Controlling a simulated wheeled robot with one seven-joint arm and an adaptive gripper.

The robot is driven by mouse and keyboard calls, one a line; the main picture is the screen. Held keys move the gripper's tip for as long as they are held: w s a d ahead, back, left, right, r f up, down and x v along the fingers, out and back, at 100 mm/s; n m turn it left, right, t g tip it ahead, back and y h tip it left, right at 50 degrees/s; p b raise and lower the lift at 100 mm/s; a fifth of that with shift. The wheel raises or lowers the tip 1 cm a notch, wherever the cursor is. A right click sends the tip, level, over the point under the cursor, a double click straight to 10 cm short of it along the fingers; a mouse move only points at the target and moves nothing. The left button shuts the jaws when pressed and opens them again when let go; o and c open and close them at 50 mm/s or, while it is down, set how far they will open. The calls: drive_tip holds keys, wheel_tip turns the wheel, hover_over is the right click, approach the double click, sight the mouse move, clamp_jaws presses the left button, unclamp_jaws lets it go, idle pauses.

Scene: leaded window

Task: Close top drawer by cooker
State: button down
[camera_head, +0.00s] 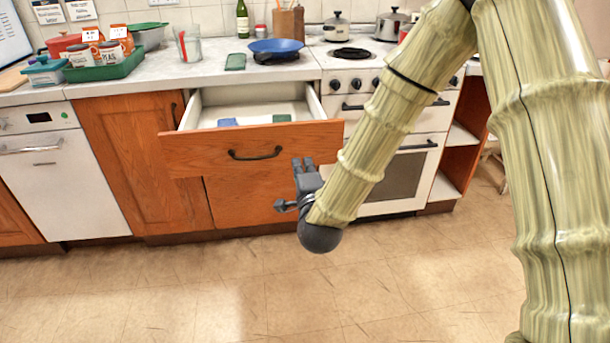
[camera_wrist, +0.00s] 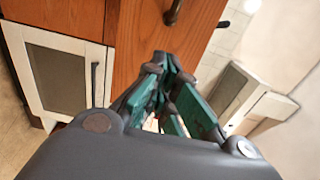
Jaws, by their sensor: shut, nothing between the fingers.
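The top drawer (camera_head: 190,157) beside the cooker has an orange wooden front and a dark bar handle (camera_head: 254,153). It is pulled well out, and its pale inside shows, with a blue item (camera_head: 228,122) and a green item (camera_head: 281,118) in it. The drawer front (camera_wrist: 150,45) and handle (camera_wrist: 173,12) also show in the wrist view. My gripper (camera_head: 303,163) is near the front's lower right corner, fingers pointing up in the head view. Its green-padded fingers (camera_wrist: 172,62) are shut and empty, overlapping the drawer front in the wrist view; I cannot tell whether they touch it.
The white cooker (camera_head: 398,145) stands just right of the drawer, behind my arm. Below the drawer is a closed wooden front (camera_head: 240,205). A dishwasher (camera_head: 65,185) is at left. The counter (camera_head: 180,78) holds a blue pan (camera_head: 276,46). The floor (camera_head: 200,290) in front is clear.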

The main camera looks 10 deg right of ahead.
sight(298, 147)
drive_tip(key=w, duration=0.8)
